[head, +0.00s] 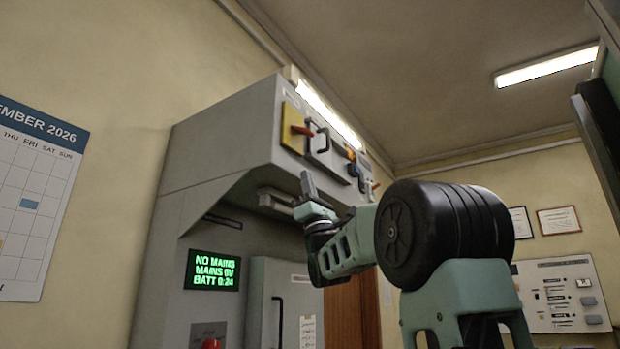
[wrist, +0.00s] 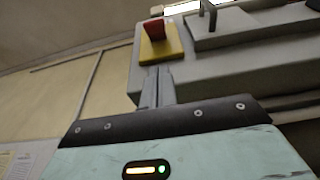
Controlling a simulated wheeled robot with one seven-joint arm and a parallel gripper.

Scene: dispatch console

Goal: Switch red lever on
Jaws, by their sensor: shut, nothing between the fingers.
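The red lever (head: 303,130) sticks out from a yellow plate (head: 290,138) at the left end of the console's overhead panel. In the wrist view the red lever (wrist: 154,29) is at the top, on its yellow plate (wrist: 174,44). My gripper (head: 306,178) is shut and empty, its fingers pointing up, below the panel. In the wrist view my gripper (wrist: 157,72) shows its closed fingertips just under the yellow plate, apart from the lever. I cannot tell the lever's switch state.
A grey plate with a grey handle (wrist: 208,14) sits just right of the yellow plate. More coloured handles follow along the panel, including an orange-red one (head: 375,185) at its far end. A green-text screen (head: 213,270) reads "NO MAINS".

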